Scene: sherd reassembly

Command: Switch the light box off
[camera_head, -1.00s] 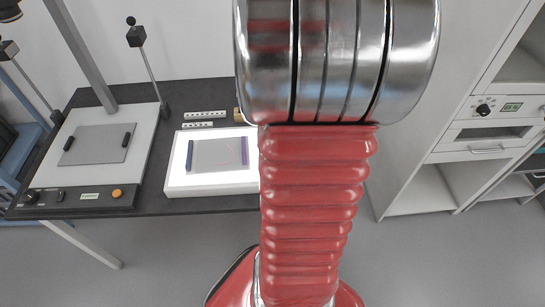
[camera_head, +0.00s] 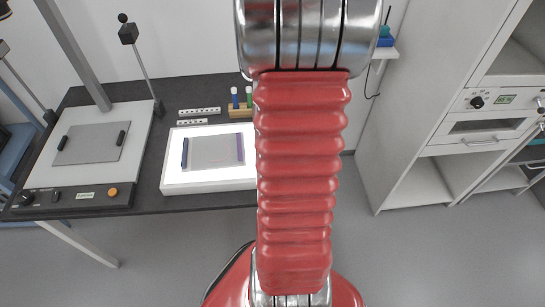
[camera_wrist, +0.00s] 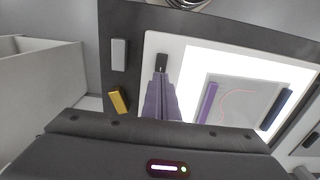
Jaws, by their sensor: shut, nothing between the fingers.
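The light box (camera_head: 208,187) stands on the dark bench, its panel glowing white; it also shows in the wrist view (camera_wrist: 210,59). A grey sheet (camera_head: 212,152) with a purple bar (camera_head: 240,148) and a dark blue bar (camera_head: 185,153) lies on its panel. In the wrist view, a small black switch (camera_wrist: 162,62) sits on the white rim beside the panel. My gripper (camera_wrist: 161,76) is shut and empty, its tips right by the switch; I cannot tell whether they touch. In the head view my arm hides the gripper and the switch.
A grey block (camera_wrist: 119,54) and a yellow block (camera_wrist: 118,100) lie on the bench near the box. A rack with tubes (camera_head: 240,111) and white perforated strips (camera_head: 199,111) stand behind it. A camera stand base (camera_head: 126,165) is at left, a white cabinet (camera_head: 418,186) at right.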

